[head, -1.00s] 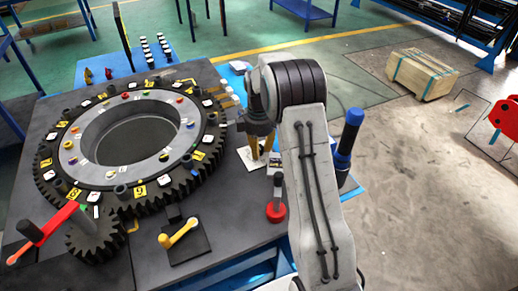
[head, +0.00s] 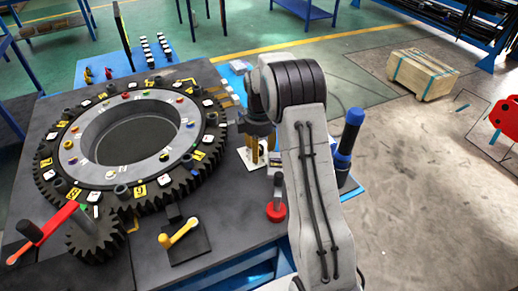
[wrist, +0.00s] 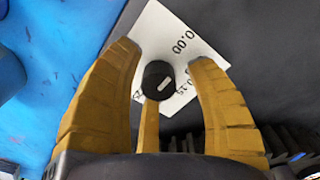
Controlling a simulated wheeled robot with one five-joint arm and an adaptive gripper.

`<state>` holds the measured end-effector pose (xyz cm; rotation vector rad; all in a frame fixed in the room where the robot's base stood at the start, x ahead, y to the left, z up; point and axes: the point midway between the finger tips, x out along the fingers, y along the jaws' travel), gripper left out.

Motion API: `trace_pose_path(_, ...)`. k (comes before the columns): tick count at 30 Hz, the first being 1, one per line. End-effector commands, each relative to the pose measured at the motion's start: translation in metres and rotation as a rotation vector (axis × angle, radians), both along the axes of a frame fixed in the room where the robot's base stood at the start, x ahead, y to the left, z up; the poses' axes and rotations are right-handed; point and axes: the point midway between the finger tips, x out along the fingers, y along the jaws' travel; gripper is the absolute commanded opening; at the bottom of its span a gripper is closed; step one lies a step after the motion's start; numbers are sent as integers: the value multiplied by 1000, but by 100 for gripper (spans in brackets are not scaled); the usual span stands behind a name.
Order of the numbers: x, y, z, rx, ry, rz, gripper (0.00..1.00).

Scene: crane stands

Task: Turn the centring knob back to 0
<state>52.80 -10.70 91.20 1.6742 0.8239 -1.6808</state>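The centring knob (wrist: 158,77) is a dark round knob with a small white mark on its face, seen end-on in the wrist view. It stands over a white scale card (wrist: 160,35) that reads 0.00, with other figures partly hidden. The card also shows in the head view (head: 246,161). My gripper (wrist: 165,53) has its yellow fingers open, one on each side of the knob, with gaps to both. A narrow yellow piece (wrist: 150,125) shows below the knob; I cannot tell whether it is a finger or a pointer. In the head view my gripper (head: 262,160) points down over the card.
A large toothed ring (head: 140,205) fills the left of the dark bench. A red crank (head: 60,220), a yellow-handled lever (head: 180,233) and a red knob (head: 276,211) stand near the front. A blue-and-black cylinder (head: 347,140) is right of my arm.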

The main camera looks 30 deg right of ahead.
Motion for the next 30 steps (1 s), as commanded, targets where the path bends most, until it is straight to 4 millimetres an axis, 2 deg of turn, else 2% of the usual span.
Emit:
trace_pose_path(9, 1, -1, 2, -1, -4, -1, 55)
trace_pose_path(14, 2, -1, 14, -1, -7, -1, 55)
trace_pose_path(30, 2, 0, 99, -1, -5, -1, 55)
